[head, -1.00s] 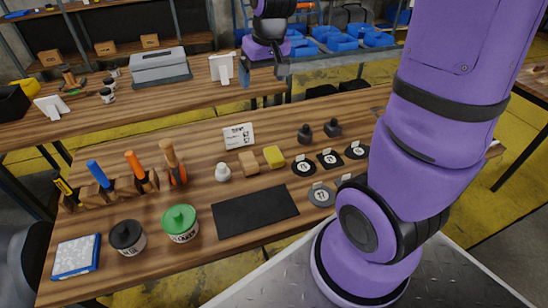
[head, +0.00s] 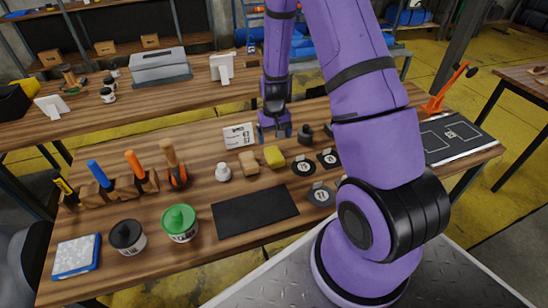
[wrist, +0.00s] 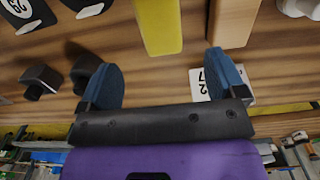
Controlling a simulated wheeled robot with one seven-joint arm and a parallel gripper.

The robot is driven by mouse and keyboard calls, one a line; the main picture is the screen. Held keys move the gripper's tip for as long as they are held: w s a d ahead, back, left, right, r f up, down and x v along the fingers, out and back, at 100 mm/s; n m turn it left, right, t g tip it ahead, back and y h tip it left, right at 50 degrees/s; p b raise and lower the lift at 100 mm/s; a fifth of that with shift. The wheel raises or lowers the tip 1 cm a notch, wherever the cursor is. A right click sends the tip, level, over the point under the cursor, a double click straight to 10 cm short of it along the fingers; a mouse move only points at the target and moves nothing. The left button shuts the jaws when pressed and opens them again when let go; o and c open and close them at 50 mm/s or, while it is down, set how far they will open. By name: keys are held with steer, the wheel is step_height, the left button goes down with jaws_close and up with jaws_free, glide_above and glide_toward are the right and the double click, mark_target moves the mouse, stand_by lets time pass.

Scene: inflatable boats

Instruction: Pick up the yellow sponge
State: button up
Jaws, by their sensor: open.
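The yellow sponge (head: 274,156) is a small block lying on the wooden workbench, between a tan block on its left and round black pieces on its right. It also shows in the wrist view (wrist: 158,24) at the top, ahead of the fingers. My gripper (head: 275,132) is just behind the sponge and above the bench in the head view. In the wrist view its two blue fingers (wrist: 162,80) are spread wide with nothing between them. The sponge is apart from both fingers, lined up with the gap.
A tan block (head: 249,162) stands close beside the sponge, with a white sign (head: 239,136) behind it. Black weights (head: 305,134) and round pieces (head: 303,166) lie to the right. A dark mat (head: 255,211) lies in front, its surface clear.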

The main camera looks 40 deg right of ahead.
mark_target(274, 153)
step_height(274, 153, down, 10)
steer(key=shift+r, duration=0.15)
stand_by(0.5)
steer(key=c, duration=1)
